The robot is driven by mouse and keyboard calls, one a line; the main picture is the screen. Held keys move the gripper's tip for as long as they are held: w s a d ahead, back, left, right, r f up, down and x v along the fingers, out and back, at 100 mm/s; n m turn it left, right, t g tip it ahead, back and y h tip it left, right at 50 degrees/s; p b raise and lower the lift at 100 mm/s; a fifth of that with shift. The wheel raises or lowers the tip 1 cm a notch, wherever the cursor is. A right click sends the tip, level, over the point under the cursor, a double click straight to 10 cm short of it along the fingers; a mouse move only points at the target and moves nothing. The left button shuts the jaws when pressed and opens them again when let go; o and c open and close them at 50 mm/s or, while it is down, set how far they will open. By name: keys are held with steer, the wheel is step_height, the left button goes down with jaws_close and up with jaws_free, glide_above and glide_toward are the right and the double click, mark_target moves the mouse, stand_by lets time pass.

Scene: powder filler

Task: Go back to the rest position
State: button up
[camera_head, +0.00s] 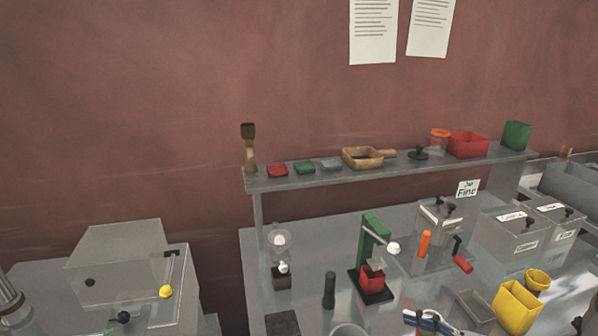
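My gripper is not seen in this view, so its state does not show. A rounded grey metal part at the bottom left edge may be a piece of my arm, but I cannot tell. On the bench, a green press-like stand (375,228) rises from a black base and has a white knob. A small red container (372,277) sits in it.
A grey shelf (345,180) holds a brush, small trays, a wooden box and red and green bins. Lidded grey boxes (515,235) stand right. A yellow bin (517,306) is at front right. A grey machine (120,260) stands left.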

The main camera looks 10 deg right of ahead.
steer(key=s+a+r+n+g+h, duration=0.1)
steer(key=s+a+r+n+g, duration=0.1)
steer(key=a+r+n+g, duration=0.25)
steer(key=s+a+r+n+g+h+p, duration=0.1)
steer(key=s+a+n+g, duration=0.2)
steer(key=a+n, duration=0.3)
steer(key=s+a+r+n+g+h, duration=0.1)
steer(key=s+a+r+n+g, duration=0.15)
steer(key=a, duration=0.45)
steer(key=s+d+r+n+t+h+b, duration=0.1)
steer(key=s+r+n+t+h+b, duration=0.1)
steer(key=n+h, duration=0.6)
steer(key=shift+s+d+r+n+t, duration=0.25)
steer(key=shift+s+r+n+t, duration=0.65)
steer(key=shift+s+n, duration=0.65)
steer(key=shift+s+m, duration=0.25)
